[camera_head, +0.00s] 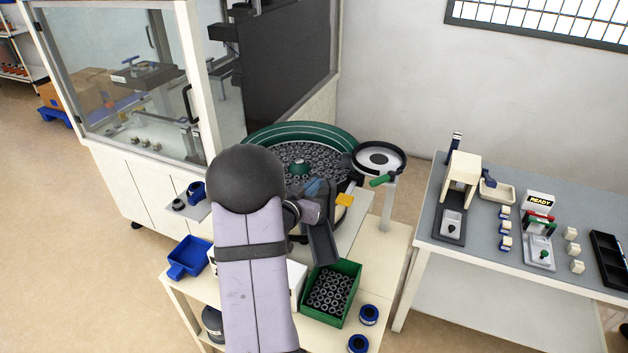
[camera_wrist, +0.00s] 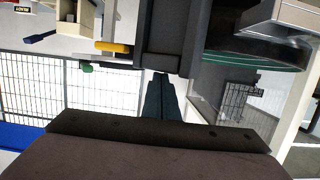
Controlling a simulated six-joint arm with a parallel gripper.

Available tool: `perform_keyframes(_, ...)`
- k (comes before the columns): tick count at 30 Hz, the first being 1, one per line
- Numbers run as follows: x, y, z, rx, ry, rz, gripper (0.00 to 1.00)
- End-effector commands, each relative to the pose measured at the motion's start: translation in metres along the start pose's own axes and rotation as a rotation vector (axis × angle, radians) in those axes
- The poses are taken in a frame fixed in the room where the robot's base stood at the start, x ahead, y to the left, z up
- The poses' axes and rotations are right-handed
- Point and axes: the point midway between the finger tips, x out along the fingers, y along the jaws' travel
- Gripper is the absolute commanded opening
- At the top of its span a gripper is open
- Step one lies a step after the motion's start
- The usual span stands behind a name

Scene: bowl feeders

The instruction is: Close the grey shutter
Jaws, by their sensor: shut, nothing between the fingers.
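My gripper (camera_wrist: 160,80) shows in the wrist view as two dark fingers lying together, shut and empty. Their tips are close to the lower edge of a dark grey block (camera_wrist: 172,40); I cannot tell whether they touch it. A yellow handle (camera_wrist: 113,46) sticks out beside this block. In the head view the yellow handle (camera_head: 345,199) is just right of my wrist, in front of the large green bowl feeder. My arm hides much of this area, and I cannot clearly make out the grey shutter or its position.
The green bowl feeder (camera_head: 262,135) holds many dark parts. A small round bowl (camera_head: 397,160) with a green handle (camera_head: 383,180) stands to its right. A green crate (camera_head: 350,272) of parts and a blue bin (camera_head: 187,257) are in front. The glass enclosure (camera_head: 120,70) is behind left.

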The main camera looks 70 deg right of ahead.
Motion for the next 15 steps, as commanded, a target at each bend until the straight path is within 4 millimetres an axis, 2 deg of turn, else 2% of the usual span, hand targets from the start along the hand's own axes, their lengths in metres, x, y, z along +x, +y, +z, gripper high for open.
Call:
perform_keyframes(2, -0.003, 0.001, -0.005, -0.002, -0.012, 0.001, 0.0)
perform_keyframes(9, -0.013, 0.0, -0.044, 0.003, 0.007, -0.001, 0.0)
perform_keyframes(10, -0.019, -0.001, -0.036, 0.001, 0.006, -0.003, 0.0)
perform_keyframes(15, -0.051, -0.001, -0.036, 0.004, 0.011, -0.004, 0.0)
